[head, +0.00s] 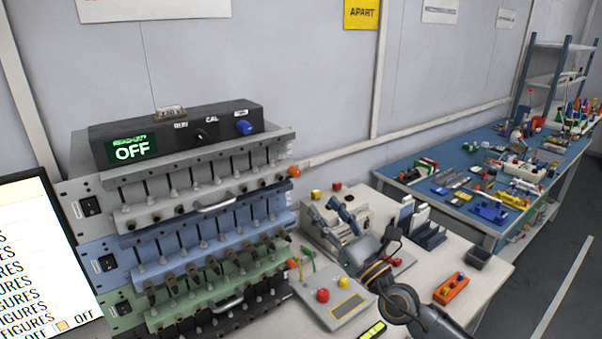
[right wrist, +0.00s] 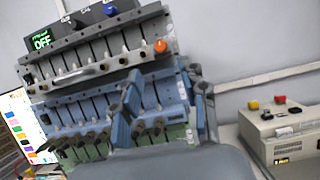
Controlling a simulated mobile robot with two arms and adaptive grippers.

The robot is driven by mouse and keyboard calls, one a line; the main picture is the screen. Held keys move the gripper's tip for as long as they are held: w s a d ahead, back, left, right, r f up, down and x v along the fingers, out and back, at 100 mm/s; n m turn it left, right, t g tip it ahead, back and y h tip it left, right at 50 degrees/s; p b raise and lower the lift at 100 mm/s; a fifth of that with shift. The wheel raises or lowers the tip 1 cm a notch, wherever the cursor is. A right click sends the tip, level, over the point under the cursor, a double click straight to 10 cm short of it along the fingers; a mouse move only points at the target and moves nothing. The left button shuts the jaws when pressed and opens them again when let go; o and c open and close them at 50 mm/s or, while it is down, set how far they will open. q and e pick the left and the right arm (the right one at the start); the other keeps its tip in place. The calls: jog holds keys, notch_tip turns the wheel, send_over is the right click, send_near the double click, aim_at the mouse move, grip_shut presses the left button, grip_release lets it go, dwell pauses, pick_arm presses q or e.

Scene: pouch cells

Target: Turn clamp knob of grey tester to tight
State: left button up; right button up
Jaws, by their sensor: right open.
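The grey tester (head: 118,190) is the top unit of a stack of racks at the left. Its orange clamp knob (head: 296,172) sits at the right end of its front. In the right wrist view the same knob (right wrist: 160,47) shows clear, above my fingers. How tight the knob is I cannot tell. My right gripper (head: 331,208) is open and empty, to the right of the stack and lower than the knob. Its two fingers (right wrist: 166,104) stand apart in the wrist view, in front of the blue rack. My left gripper is not in view.
Blue (head: 120,262) and green (head: 135,310) racks sit under the grey one. A read-out box (head: 185,135) showing OFF stands on top. A beige machine (head: 352,205) is behind my right gripper. A control box (head: 335,308) with red and yellow buttons is nearer.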

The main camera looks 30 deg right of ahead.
aim_at(298, 176)
jog(key=p+x, duration=0.3)
jog(key=x, duration=0.6)
jog(key=shift+w+f, duration=0.1)
jog(key=shift+w+a, duration=0.1)
jog(key=shift+w, duration=0.45)
jog(key=c, duration=0.8)
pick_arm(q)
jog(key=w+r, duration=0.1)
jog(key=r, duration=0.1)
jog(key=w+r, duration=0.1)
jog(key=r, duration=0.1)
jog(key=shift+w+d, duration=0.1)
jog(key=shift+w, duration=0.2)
pick_arm(e)
grip_shut()
